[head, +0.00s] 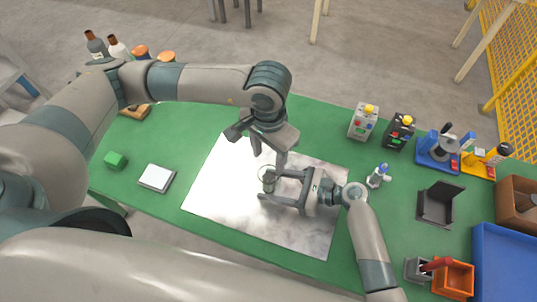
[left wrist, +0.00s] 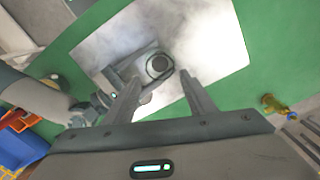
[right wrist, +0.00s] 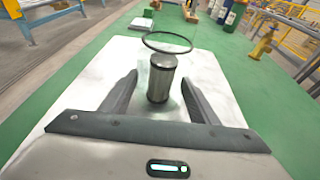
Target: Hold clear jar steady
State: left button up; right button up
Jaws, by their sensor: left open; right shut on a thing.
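The clear jar (head: 268,173) stands on the shiny metal sheet (head: 215,190). In the right wrist view its thin dark rim (right wrist: 167,42) shows, with a grey cylinder (right wrist: 161,80) that seems to be inside its see-through wall. My right gripper (head: 268,185) is low over the sheet, its fingers shut on the jar from either side. My left gripper (head: 270,154) is open and points down just above the jar. The left wrist view looks down on the jar's round opening (left wrist: 158,65), beyond the two spread fingertips.
The green table (head: 330,125) has a green block (head: 115,160) and a white pad (head: 157,177) at left.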

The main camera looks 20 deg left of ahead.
pick_arm(q)
notch_tip(320, 180, up, 12)
dwell(0.6)
dwell(0.7)
pick_arm(e)
jog(key=o, duration=0.9)
jog(key=v, duration=1.2)
pick_arm(q)
jog(key=shift+f, duration=0.1)
pick_arm(e)
jog(key=shift+s, duration=0.1)
